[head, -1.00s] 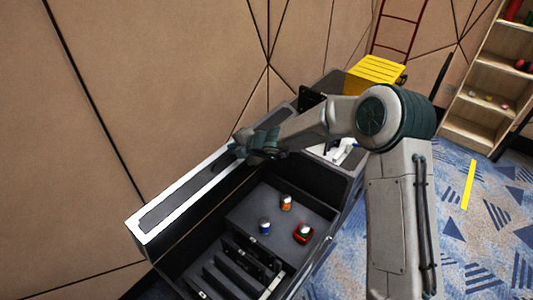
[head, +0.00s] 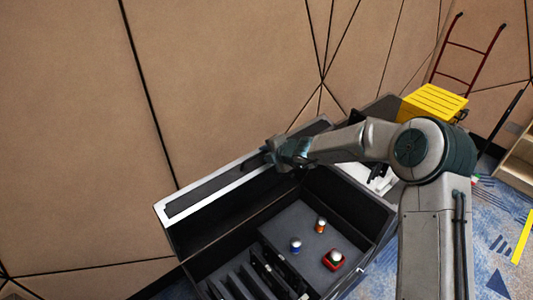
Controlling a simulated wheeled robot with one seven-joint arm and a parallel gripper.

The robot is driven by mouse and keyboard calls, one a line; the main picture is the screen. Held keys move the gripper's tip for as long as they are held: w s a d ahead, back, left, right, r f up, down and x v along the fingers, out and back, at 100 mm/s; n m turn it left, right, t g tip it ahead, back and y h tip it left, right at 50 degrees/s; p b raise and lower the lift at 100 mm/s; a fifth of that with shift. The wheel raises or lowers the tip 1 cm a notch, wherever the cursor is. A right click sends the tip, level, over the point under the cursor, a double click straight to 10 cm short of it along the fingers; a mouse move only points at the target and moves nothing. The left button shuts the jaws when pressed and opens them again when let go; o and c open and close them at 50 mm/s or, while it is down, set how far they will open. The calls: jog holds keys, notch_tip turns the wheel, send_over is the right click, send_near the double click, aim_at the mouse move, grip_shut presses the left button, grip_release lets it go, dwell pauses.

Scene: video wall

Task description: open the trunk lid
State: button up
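The trunk (head: 372,208) is a dark grey box below the middle of the head view. Its lid (head: 215,193), with a pale edge and a dark inset strip, stands raised along the wall side, and the inside of the trunk is in plain view.
Inside the trunk are an orange-and-white can (head: 320,225), a blue-and-white can (head: 295,245), a red item (head: 334,260) and slotted dividers. The panelled wall (head: 230,70) is close behind the lid.

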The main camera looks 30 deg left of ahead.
jog(key=shift+d, duration=0.15)
jog(key=shift+d+r, duration=0.3)
jog(key=shift+d, duration=0.15)
jog(key=v, duration=1.2)
jog(key=shift+s+r+p, duration=0.25)
jog(key=shift+s+p, duration=0.05)
jog(key=shift+p, duration=0.1)
jog(key=shift+d, duration=0.1)
